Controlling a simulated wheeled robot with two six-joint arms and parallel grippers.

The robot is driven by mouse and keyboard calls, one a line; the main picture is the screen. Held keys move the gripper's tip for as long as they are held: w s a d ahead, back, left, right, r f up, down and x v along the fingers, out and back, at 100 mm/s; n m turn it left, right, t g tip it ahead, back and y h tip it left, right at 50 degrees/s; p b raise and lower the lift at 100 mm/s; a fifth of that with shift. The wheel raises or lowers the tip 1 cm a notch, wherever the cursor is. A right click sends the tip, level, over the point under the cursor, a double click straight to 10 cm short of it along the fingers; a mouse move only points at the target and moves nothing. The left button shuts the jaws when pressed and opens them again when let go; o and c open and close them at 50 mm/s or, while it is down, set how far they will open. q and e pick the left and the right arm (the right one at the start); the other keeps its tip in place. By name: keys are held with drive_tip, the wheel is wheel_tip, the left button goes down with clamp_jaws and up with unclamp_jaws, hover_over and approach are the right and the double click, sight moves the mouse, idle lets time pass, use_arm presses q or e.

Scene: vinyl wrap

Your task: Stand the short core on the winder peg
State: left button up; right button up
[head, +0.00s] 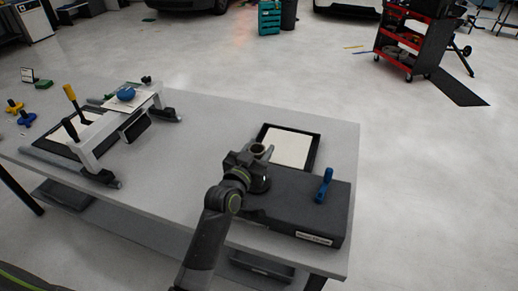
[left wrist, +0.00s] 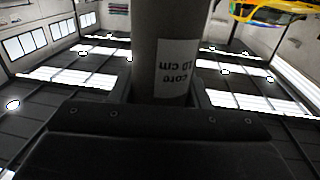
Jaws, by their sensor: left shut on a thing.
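The short core is a dark grey tube with a white label reading "core 10 cm", upside down in the left wrist view (left wrist: 165,60). My left gripper (head: 261,153) is shut on it, with a finger on each side. In the head view the brownish open end of the core (head: 257,147) shows between the fingers, facing up. The gripper is above the left part of the dark winder box (head: 290,206). A blue upright handle (head: 325,185) stands on the box's right part. I cannot make out the peg; the gripper and arm may hide it. My right gripper is out of view.
A black-framed white panel (head: 291,148) lies behind the winder box on the grey table (head: 190,200). A white frame with a blue round item (head: 126,93) stands at the table's left. The table's middle is clear.

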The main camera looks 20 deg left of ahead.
use_arm(q)
drive_tip(key=shift+f+b, duration=1.45)
drive_tip(key=shift+f, duration=0.25)
drive_tip(key=o, duration=1.1)
drive_tip(key=shift+c, duration=0.2)
drive_tip(key=shift+s, duration=0.15)
drive_tip(key=s+a+b, duration=0.2)
drive_tip(key=s+b, duration=0.3)
drive_tip(key=s, duration=1.2)
drive_tip(key=shift+a, duration=0.35)
